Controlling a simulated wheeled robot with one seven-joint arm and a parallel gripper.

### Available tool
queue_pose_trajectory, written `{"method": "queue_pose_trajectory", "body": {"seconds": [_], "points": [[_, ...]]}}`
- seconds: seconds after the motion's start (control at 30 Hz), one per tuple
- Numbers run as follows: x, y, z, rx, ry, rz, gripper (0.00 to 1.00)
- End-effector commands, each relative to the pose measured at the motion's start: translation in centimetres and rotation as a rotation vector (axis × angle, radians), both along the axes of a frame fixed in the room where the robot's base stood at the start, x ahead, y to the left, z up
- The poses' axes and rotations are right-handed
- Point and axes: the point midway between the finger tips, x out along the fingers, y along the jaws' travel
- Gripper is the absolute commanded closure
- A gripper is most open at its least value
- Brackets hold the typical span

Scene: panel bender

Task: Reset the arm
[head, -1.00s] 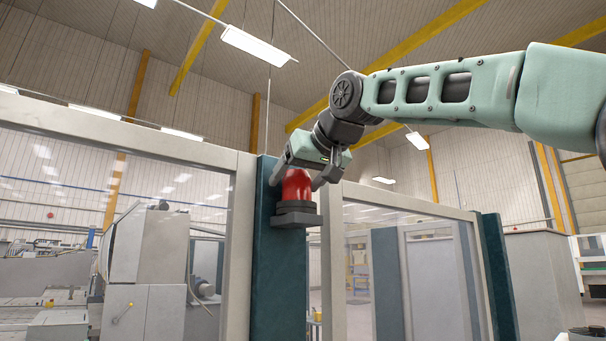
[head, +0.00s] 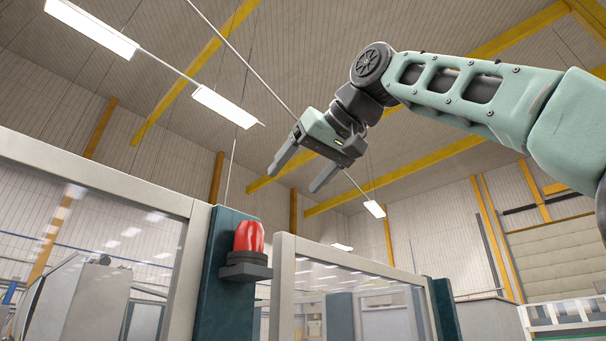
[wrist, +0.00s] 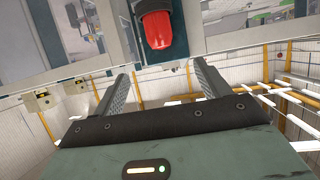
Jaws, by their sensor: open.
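My gripper (head: 297,172) is open and empty in the head view, raised above the red beacon lamp and a little to its right, with its two fingers pointing down and left. It is clear of the lamp. The red lamp (head: 249,237) sits upright on a dark bracket (head: 246,266) on the teal post. In the wrist view the gripper's two fingers (wrist: 158,88) are spread apart with nothing between them. The red lamp (wrist: 156,28) shows beyond the fingertips there, at the top middle.
A teal post (head: 211,300) stands between framed clear panels (head: 90,240) on the left and a second framed panel (head: 340,300) on the right. The air around my gripper is free, with ceiling lights (head: 225,105) and yellow beams far above.

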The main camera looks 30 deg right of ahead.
Motion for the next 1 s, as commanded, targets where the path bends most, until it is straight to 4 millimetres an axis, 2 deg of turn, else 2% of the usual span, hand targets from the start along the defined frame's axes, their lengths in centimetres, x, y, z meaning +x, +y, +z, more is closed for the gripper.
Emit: {"method": "queue_pose_trajectory", "body": {"seconds": [0.8, 0.9, 0.97, 1.0], "points": [[-0.4, -0.1, 0.1, 0.000, 0.000, 0.000, 0.25], [0.1, 0.3, -1.0, -0.003, 0.017, 0.009, 0.25], [0.9, 1.0, -2.8, -0.007, 0.044, 0.022, 0.25], [1.6, 1.6, -4.4, -0.013, 0.069, 0.037, 0.25]]}}
